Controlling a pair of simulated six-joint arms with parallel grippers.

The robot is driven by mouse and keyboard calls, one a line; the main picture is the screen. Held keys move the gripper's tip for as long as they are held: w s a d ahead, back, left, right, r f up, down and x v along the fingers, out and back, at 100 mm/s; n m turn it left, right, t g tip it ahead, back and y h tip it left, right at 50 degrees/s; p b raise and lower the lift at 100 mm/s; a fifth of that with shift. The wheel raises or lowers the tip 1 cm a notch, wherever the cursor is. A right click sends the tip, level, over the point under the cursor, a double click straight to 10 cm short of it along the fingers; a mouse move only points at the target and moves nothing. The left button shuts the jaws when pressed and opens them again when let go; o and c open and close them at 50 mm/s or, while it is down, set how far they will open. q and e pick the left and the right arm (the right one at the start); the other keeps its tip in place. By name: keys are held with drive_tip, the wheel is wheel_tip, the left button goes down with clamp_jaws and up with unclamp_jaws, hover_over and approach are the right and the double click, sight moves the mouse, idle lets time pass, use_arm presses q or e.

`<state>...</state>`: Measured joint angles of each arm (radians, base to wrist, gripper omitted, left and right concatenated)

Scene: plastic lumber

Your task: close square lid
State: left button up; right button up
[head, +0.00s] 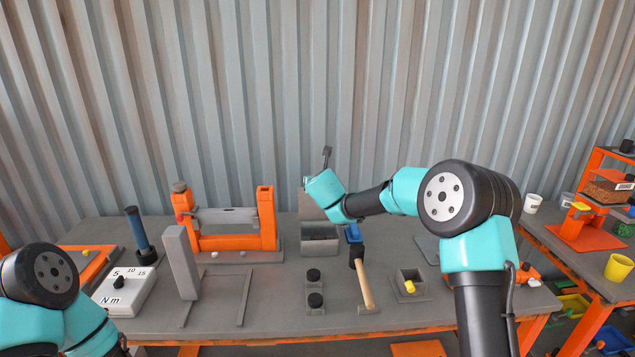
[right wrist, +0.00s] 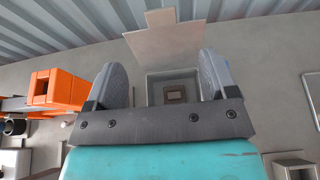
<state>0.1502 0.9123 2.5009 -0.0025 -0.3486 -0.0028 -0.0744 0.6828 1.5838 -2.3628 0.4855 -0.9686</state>
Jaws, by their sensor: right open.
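A grey square box (head: 320,241) stands at the back middle of the table, with its lid (head: 310,208) raised at the rear. In the right wrist view the open lid (right wrist: 165,42) is a pale panel with a tab on top, and the box (right wrist: 172,84) shows its open inside with a small brown square at the bottom. My right gripper (right wrist: 162,68) is open and empty; its fingers frame the box and lower lid. In the head view its wrist is above the box and partly hides the lid. My left gripper is out of view.
An orange frame (head: 235,242) stands left of the box. Two black knobs (head: 314,287) are in front.

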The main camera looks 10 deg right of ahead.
drive_tip(key=x, duration=1.4)
drive_tip(key=shift+c, duration=0.3)
drive_tip(key=c, duration=1.2)
drive_tip(key=shift+a, duration=0.1)
drive_tip(key=shift+c, duration=0.2)
drive_tip(key=shift+s, duration=0.1)
drive_tip(key=shift+s+r, duration=0.1)
drive_tip(key=shift+s, duration=0.55)
drive_tip(key=s+a, duration=0.1)
drive_tip(key=s, duration=0.5)
drive_tip(key=shift+f, duration=0.4)
drive_tip(key=shift+s+a+f, duration=0.1)
drive_tip(key=shift+s+f, duration=0.15)
drive_tip(key=shift+s, duration=0.2)
drive_tip(key=shift+s+a+f, duration=0.1)
drive_tip(key=shift+s+f, duration=0.1)
drive_tip(key=shift+s, duration=0.25)
